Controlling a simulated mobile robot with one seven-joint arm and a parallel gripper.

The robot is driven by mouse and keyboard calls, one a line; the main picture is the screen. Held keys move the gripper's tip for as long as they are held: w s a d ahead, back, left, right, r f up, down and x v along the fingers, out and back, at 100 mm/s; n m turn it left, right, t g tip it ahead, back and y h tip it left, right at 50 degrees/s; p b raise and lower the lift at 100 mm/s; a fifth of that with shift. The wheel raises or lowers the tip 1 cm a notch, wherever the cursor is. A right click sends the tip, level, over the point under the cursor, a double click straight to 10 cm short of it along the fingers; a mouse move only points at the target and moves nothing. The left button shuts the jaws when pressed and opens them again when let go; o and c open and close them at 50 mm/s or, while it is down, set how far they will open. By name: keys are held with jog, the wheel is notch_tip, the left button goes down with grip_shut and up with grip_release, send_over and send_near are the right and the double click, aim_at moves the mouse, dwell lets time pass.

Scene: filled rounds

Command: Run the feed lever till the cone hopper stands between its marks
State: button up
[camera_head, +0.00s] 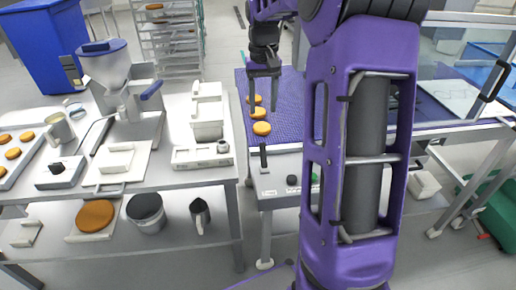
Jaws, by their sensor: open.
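The cone hopper (104,64) is a grey funnel on a white machine on the left table. Its marks and fill level are too small to read. A blue handle (151,90) sticks out from the machine's right side, and a short black lever (263,156) stands at the near end of the purple belt; I cannot tell which is the feed lever. My gripper (263,104) points down over the belt's left part, open and seemingly empty, to the right of the hopper and beyond the black lever. It appears apart from both levers.
Several orange rounds (261,128) lie on the purple belt (292,120) below and beside my gripper. A white box (207,112) and a scale-like unit (202,154) stand on the left table (190,178). A tray of rounds (36,136) is at far left. My purple arm hides the belt's middle.

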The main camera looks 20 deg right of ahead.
aim_at(262, 151)
notch_tip(262, 151, down, 17)
jog(key=shift+r+b, duration=0.15)
jog(key=shift+b, duration=0.45)
grip_shut()
dwell(1.2)
